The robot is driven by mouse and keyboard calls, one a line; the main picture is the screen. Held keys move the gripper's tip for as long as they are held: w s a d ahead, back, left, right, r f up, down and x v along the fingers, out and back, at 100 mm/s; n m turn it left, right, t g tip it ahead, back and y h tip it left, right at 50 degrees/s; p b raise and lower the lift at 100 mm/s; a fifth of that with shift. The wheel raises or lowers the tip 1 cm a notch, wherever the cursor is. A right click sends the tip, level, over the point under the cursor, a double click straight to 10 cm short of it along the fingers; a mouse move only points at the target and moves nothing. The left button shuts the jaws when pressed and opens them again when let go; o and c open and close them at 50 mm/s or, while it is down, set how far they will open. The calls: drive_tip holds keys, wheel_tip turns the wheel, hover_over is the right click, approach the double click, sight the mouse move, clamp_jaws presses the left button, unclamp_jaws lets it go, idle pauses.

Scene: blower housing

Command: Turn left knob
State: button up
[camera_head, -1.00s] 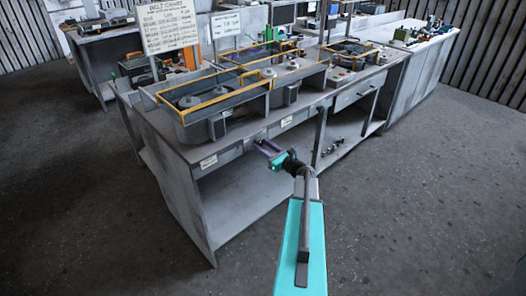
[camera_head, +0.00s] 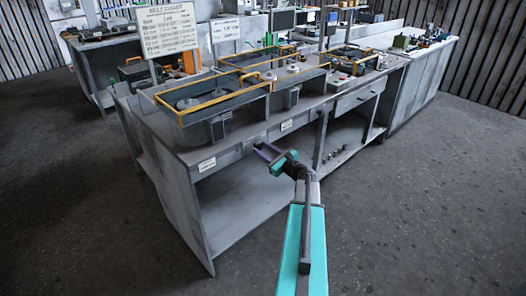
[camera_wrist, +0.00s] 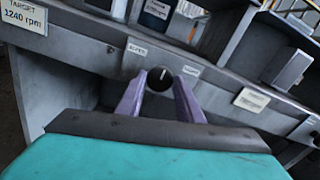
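The knob (camera_wrist: 160,78) is a dark round dial with a white mark, on the front panel of the bench. In the wrist view it shows between the tips of my gripper (camera_wrist: 160,82). The two purple fingers are apart, one on each side of the knob. I cannot tell whether either finger touches it. In the head view my gripper (camera_head: 268,153) is at the bench's front panel, and the knob is too small to make out there.
Small labels (camera_wrist: 137,49) flank the knob, and a "TARGET 1240 rpm" plate (camera_wrist: 24,16) is at the left. The bench (camera_head: 186,208) carries yellow-railed blower housings (camera_head: 210,95). An open lower shelf is below the panel. Floor in front is clear.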

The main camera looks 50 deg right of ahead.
drive_tip(key=o, duration=0.4)
drive_tip(key=shift+o, duration=0.2)
drive_tip(key=shift+s, duration=0.15)
drive_tip(key=s+b, duration=0.2)
drive_tip(key=s, duration=1.1)
drive_tip(key=shift+s+a, duration=0.3)
drive_tip(key=shift+a, duration=0.15)
